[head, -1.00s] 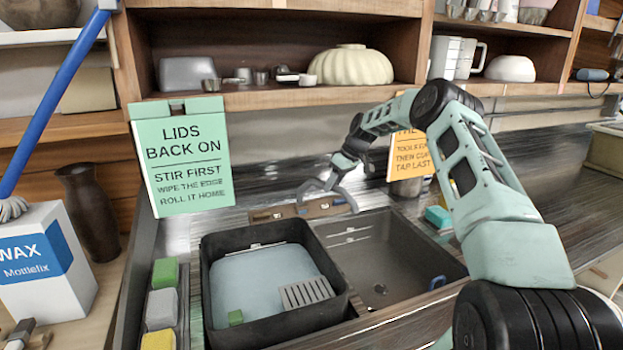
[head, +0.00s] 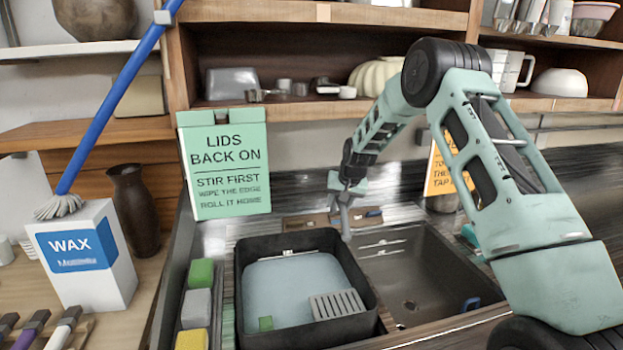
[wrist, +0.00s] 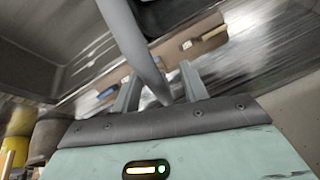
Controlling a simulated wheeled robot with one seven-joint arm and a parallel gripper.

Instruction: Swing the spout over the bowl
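The spout is a smooth grey tube (head: 346,220) at the back of the sink, its lower end by the back right corner of the black tub. In the wrist view the spout (wrist: 139,45) runs down between the two fingers of my gripper (wrist: 160,88). The fingers stand apart, with a gap showing beside the tube; contact with the left finger is unclear. In the head view my gripper (head: 345,186) is at the spout, its fingers hard to make out. The right sink bowl (head: 425,275) is empty, with a drain. The black tub (head: 362,262) fills the left side and holds bluish water.
A green sign (head: 225,165) stands behind the tub. Sponges (head: 197,308) line the tub's left side. A wax box (head: 85,250) and dark vase (head: 135,210) stand left. An orange sign (head: 440,178) is behind my arm. The shelf (head: 300,108) overhangs the back.

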